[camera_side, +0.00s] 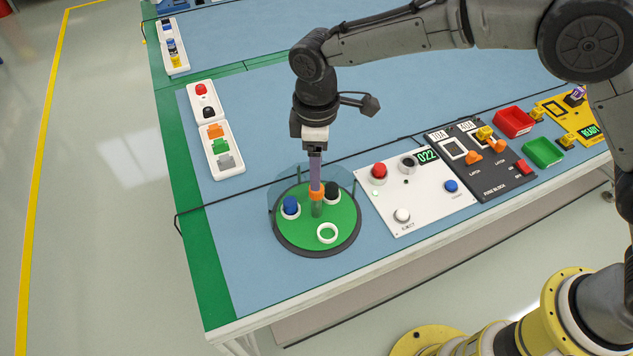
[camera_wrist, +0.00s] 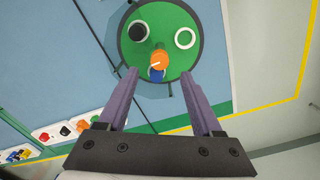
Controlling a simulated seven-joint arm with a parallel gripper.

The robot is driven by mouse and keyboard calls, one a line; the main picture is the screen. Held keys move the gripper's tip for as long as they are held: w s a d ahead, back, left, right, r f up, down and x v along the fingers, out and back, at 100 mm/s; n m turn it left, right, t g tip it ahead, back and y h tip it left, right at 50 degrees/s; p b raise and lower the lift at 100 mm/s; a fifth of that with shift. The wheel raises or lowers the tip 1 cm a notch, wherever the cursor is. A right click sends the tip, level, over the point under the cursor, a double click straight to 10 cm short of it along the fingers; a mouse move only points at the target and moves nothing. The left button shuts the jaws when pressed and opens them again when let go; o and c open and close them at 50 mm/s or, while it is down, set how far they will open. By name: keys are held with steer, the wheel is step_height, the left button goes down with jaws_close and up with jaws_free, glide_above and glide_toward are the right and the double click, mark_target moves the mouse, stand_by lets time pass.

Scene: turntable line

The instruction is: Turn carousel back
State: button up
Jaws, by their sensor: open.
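The carousel (camera_side: 344,222) is a round green disc with a dark rim near the table's front edge. It bears a blue piece (camera_side: 290,205) on a white ring, a black piece (camera_side: 332,190) and an empty white ring (camera_side: 327,233). An orange-topped post (camera_side: 316,195) stands near its middle. My gripper (camera_side: 315,186) points down over the carousel, its purple fingers just above or beside the orange top; contact cannot be told. In the wrist view my open gripper (camera_wrist: 160,73) has the orange top (camera_wrist: 159,60) and the partly hidden blue piece (camera_wrist: 157,75) framed between its fingers.
A clear curved guard (camera_side: 284,187) rises behind the carousel. A white panel (camera_side: 418,193) with buttons and a display reading 022 stands close on its right. A dark fuse block panel (camera_side: 490,180) and red and green bins (camera_side: 514,122) lie farther right. Blue table is free behind.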

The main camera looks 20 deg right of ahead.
mark_target(316, 203)
step_height(316, 203, down, 6)
stand_by(0.4)
jaws_close()
stand_by(1.3)
